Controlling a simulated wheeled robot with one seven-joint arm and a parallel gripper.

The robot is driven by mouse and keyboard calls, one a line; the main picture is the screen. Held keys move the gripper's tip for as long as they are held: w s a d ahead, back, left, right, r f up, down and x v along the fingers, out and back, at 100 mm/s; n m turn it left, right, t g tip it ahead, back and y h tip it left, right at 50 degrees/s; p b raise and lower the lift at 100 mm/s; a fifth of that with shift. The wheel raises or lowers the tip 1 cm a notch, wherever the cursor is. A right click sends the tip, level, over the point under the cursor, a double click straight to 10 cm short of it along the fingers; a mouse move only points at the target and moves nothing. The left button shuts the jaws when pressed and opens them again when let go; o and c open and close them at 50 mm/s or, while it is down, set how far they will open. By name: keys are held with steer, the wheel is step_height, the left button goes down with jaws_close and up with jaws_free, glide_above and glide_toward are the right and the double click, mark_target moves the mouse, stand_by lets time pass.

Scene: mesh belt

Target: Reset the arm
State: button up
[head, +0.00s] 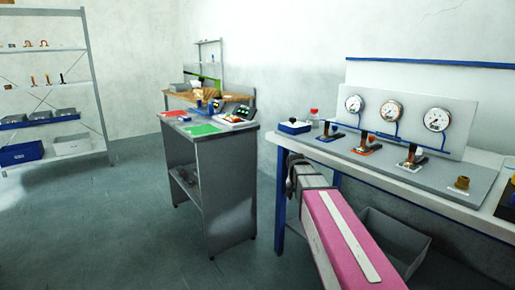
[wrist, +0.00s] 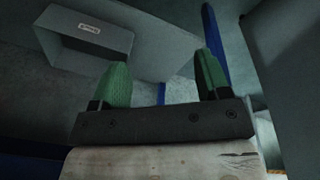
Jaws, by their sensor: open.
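My gripper (wrist: 161,78) shows in the wrist view with its two green-padded fingers spread wide apart. Nothing is between them. In the head view my pink arm reaches in from the bottom, beside the front left corner of the white-topped bench (head: 466,207). The arm's far end is dark and folded near the blue bench leg. The fingertips cannot be made out in the head view. The wrist view looks toward the area under the bench, with a grey bin (wrist: 92,47) at the upper left.
The bench carries a panel with three gauges (head: 392,110) and several valve handles. A grey bin (head: 393,243) stands under it. A grey metal cart (head: 228,170) with coloured sheets stands left of the arm. A shelf rack (head: 98,85) is at the far left. The floor between is clear.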

steer(key=s+f+n+g+y, duration=0.1)
steer(key=s+f+n, duration=0.2)
steer(key=s+f, duration=1.2)
steer(key=s, duration=0.3)
steer(key=shift+s+d+n, duration=0.2)
steer(key=shift+d+n, duration=0.15)
steer(key=shift+n, duration=0.05)
steer(key=shift+f, duration=0.1)
